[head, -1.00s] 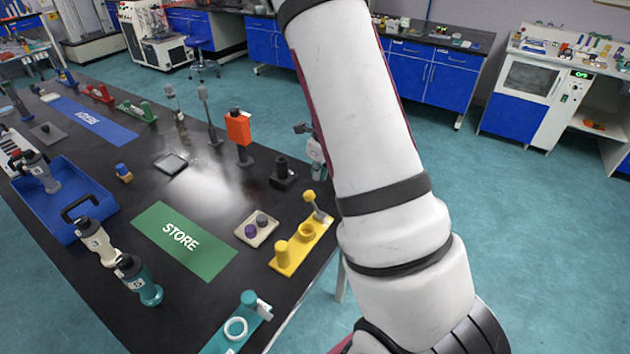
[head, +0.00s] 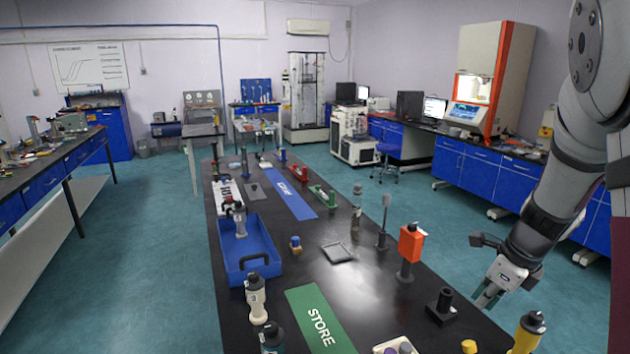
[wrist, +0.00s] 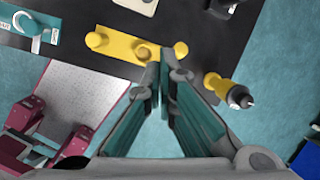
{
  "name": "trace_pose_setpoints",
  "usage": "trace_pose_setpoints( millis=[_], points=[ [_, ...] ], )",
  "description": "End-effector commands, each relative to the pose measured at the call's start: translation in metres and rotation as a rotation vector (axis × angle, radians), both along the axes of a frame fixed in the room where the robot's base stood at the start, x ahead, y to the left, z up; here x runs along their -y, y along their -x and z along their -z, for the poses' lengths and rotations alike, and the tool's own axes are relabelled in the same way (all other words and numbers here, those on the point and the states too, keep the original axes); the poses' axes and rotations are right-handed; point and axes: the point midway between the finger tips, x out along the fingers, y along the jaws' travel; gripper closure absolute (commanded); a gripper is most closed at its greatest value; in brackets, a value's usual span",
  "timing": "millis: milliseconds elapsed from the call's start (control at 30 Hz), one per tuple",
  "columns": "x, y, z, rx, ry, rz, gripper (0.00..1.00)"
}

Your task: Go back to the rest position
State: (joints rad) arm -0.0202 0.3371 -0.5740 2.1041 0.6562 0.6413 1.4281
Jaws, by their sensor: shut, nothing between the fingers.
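My gripper (head: 487,292) hangs off the right side of the black workbench (head: 300,256) in the head view, fingers downward. It is shut and empty; in the wrist view its fingertips (wrist: 161,72) come together. The arm comes down from the upper right. In the wrist view a yellow fixture (wrist: 122,47) with round posts lies on the bench beyond the fingertips. A yellow bottle (wrist: 218,84) with a dark cap is right of them. That bottle also shows in the head view (head: 528,332), at the bottom right.
A teal fixture (wrist: 33,32) shows in the wrist view. Teal floor (head: 150,250) is open left of the bench.

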Motion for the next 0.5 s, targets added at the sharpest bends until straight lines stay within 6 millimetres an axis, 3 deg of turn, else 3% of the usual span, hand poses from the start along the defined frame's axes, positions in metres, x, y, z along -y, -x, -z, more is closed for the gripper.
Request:
trace_pose_setpoints(
  millis=[33,200,500],
  points=[
    [-0.016,0.004,-0.017,0.03,0.004,-0.106,1.0],
    [-0.062,0.025,-0.06,0.106,0.06,-0.486,1.0],
    [-0.125,0.084,-0.123,0.235,0.264,-1.147,1.0]
  ],
)
